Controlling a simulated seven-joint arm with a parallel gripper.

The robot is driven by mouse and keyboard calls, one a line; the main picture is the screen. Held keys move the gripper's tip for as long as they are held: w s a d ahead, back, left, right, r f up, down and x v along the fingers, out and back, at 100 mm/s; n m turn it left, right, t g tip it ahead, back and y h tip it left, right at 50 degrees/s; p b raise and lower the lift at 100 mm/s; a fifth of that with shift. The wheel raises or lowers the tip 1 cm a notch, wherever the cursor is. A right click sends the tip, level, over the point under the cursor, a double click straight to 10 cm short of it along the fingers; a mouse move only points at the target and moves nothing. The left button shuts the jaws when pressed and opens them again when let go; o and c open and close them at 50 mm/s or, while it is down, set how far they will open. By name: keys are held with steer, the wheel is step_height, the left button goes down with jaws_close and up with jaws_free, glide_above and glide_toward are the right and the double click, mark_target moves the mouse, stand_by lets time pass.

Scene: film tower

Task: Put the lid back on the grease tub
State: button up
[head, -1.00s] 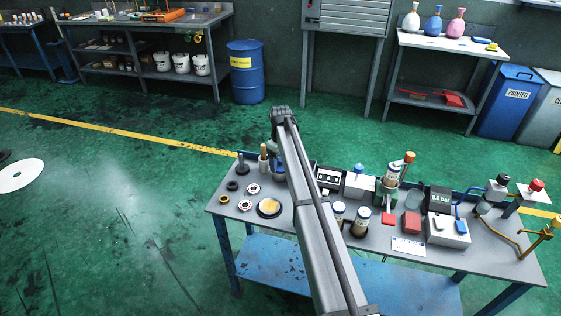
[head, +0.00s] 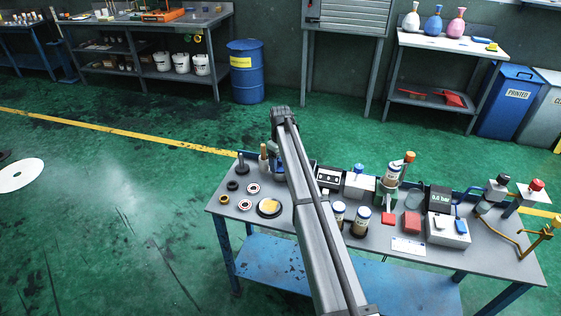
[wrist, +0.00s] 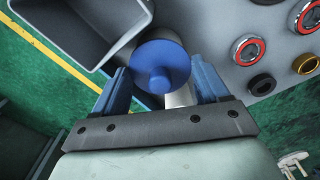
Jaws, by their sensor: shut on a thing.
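A round blue lid-like disc with a raised knob (wrist: 160,62) is in the wrist view, between the two blue fingers of my gripper (wrist: 162,88). In the head view my arm hides most of the gripper and the disc, near the bench's back left. A shallow dark-rimmed dish with yellow contents (head: 269,207) sits on the bench; I cannot tell whether it is the grease tub.
A grey open bin (wrist: 85,35) stands close beside the disc. Red-ringed bearings (wrist: 247,48) and dark and brass rings lie on the other side. Upright posts (head: 263,157) stand at the bench's (head: 282,228) back left. Jars and boxes crowd the right of my arm.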

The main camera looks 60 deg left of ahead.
stand_by(0.8)
steer(key=o, duration=1)
steer(key=shift+o, duration=0.2)
steer(key=shift+r, duration=0.15)
steer(key=shift+r, duration=3.3)
jaws_close()
steer(key=shift+f, duration=2)
